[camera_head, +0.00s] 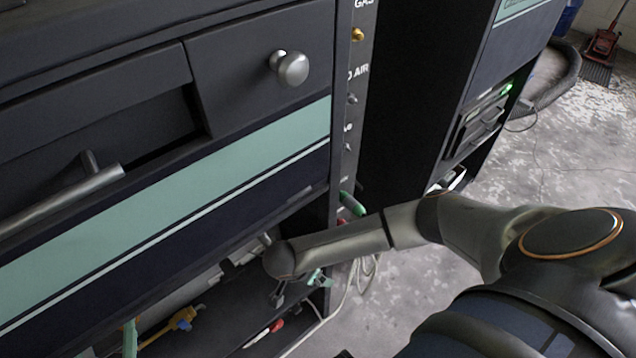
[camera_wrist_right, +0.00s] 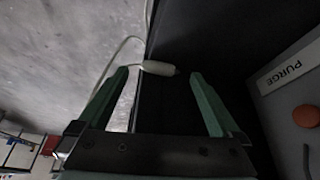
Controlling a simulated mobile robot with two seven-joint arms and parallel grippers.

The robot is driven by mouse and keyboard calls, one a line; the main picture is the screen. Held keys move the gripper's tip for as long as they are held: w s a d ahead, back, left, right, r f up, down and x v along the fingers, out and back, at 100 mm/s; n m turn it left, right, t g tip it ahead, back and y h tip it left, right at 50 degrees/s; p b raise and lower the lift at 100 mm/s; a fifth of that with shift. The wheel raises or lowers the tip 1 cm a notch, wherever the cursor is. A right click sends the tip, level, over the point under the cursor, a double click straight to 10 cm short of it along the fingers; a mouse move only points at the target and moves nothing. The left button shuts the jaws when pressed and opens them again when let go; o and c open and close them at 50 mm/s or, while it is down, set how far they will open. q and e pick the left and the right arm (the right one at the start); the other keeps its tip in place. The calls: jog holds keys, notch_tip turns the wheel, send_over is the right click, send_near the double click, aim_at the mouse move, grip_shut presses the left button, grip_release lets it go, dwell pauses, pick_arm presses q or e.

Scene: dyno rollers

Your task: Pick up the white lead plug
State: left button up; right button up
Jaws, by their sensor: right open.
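The white lead plug (camera_wrist_right: 158,68) shows in the right wrist view as a pale rounded barrel with a dark tip pointing right. A thin white lead runs from its left end. My right gripper (camera_wrist_right: 159,76) is open, with one green finger on each side of the plug near the fingertips. I see gaps at both sides and cannot tell the depth between them. In the head view my right arm reaches in from the right and its wrist hides most of the gripper. I cannot make out the plug there. My left gripper is not in view.
A dark cabinet wall with a PURGE label (camera_wrist_right: 285,72) and an orange-red knob (camera_wrist_right: 306,116) stands close on the right in the wrist view. The head view shows a drawer knob (camera_head: 291,68), a lower shelf with tools such as a yellow one (camera_head: 178,326), and hanging cables.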

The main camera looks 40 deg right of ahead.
jog(key=shift+x, duration=0.8)
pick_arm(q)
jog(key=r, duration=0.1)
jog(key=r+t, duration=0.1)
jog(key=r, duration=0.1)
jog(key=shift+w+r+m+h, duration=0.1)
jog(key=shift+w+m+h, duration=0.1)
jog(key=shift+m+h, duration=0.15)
pick_arm(e)
jog(key=c, duration=1.4)
jog(key=shift+c, duration=0.2)
jog(key=shift+r, duration=0.15)
